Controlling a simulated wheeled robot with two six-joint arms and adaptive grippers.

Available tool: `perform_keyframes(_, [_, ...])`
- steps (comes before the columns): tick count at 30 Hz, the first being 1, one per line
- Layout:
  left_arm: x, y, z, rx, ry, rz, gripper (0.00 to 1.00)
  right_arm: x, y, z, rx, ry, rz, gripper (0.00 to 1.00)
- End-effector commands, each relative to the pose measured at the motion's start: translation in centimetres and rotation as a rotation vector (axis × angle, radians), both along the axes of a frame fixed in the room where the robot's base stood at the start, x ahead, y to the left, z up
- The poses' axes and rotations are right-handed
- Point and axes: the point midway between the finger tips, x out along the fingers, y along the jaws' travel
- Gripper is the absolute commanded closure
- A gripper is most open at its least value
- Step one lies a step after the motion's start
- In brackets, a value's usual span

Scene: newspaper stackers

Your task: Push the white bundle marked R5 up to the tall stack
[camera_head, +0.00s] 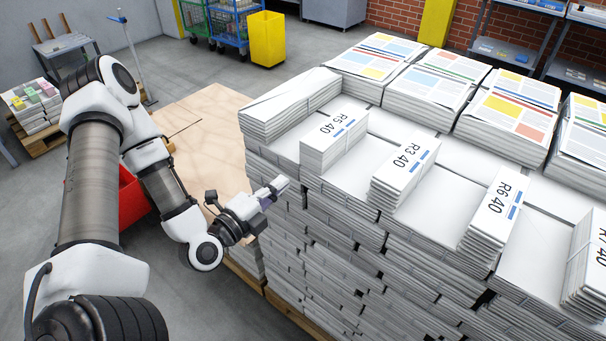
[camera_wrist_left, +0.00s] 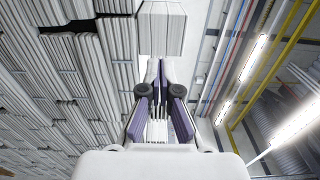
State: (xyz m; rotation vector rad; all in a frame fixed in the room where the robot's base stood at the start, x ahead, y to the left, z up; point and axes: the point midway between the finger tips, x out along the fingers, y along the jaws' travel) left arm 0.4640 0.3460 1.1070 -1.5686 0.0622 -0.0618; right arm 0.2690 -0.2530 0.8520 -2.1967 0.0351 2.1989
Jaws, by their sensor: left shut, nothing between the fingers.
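The white bundle marked R5 (camera_head: 333,140) lies on the left part of the large white paper pile, its label "R5 40" facing up. Taller stacks with coloured front pages (camera_head: 375,62) rise behind it, with bare white paper between. A higher white stack (camera_head: 288,104) stands beside it at the back left. My left gripper (camera_head: 281,185) is shut and empty, at the near left side of the pile, in front of R5. In the left wrist view, the fingertips (camera_wrist_left: 160,64) point at a white bundle end (camera_wrist_left: 162,30); whether they touch it is unclear. My right gripper is out of view.
White bundles marked R3 (camera_head: 405,170) and R6 (camera_head: 494,214) lie to the right of R5, with another at the right edge. A wooden board (camera_head: 205,125) is left of the pile. A red bin (camera_head: 132,196) is partly behind my left arm.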

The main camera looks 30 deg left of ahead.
Motion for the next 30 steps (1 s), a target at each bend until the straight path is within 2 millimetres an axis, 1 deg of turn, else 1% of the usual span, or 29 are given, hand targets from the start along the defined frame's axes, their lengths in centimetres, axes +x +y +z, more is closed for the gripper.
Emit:
perform_keyframes(1, [1.0,-0.1,-1.0,0.000,-0.009,-0.001,1.00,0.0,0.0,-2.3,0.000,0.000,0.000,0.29])
perform_keyframes(3, [2.1,-0.2,-0.9,0.000,-0.009,0.000,1.00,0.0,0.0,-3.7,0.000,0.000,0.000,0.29])
perform_keyframes(4, [2.8,-0.3,-0.4,0.005,-0.004,-0.004,1.00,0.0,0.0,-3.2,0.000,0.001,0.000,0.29])
perform_keyframes(7, [5.0,-0.5,-0.1,0.008,-0.003,-0.005,1.00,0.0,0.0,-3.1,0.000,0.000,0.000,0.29])
perform_keyframes(9, [6.2,-0.6,0.2,0.007,-0.001,-0.004,1.00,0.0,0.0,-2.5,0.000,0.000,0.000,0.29])
perform_keyframes(12, [7.5,-0.7,0.1,0.004,0.001,-0.002,1.00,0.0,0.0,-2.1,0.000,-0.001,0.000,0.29])
perform_keyframes(16, [8.3,-0.7,0.1,0.000,0.001,0.000,1.00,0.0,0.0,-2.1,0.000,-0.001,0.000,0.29])
perform_keyframes(26, [8.5,-0.7,-0.1,-0.001,0.000,0.000,1.00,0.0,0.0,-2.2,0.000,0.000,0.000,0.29])
perform_keyframes(29, [9.6,-0.8,-0.3,0.004,0.000,-0.002,1.00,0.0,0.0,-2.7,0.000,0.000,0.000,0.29])
perform_keyframes(30, [10.4,-0.9,-0.4,0.005,-0.002,-0.003,1.00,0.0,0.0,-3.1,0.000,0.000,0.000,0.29])
